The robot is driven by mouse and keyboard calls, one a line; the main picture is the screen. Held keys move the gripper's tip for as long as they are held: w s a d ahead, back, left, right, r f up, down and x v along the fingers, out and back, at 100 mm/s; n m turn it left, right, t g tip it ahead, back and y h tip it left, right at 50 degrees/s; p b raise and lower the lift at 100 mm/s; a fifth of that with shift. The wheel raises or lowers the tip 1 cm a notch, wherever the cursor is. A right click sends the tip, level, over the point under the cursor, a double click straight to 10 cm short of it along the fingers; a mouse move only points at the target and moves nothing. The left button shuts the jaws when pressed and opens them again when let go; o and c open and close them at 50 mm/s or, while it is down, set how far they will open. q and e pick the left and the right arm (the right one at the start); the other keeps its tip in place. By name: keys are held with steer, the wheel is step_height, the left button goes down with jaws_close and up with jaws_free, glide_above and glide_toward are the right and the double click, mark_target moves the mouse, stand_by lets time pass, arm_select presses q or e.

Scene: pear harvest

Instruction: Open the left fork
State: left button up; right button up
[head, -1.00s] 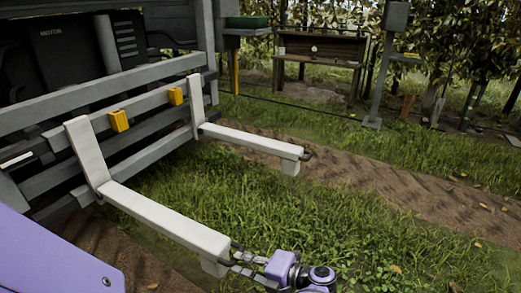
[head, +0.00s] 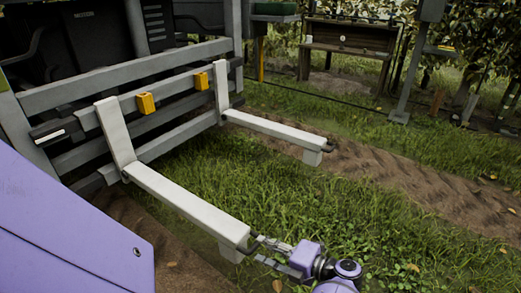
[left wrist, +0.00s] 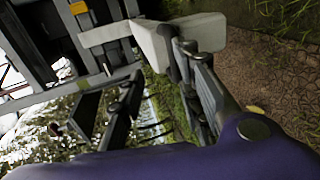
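Two long white forks stick out from the grey slatted frame of a machine. The nearer fork (head: 190,208) points towards the lower middle of the head view, and the farther fork (head: 275,130) lies to its right. A dark handle (head: 257,241) sits at the tip of the nearer fork. My left gripper (head: 264,250) is at that tip, with its fingers spread apart around or beside the handle; I cannot tell if they touch it. In the left wrist view, the white fork end (left wrist: 150,42) is just beyond the spread fingers (left wrist: 157,66). My right gripper is out of view.
Two yellow blocks, one of them here (head: 146,103), sit on the grey frame (head: 70,93). A wooden bench (head: 350,40) and a grey post (head: 405,85) stand at the back. Grass with bare dirt tracks lies around the forks.

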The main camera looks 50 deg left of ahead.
arm_select(q)
steer(key=v, duration=0.9)
steer(key=shift+d+r, duration=0.1)
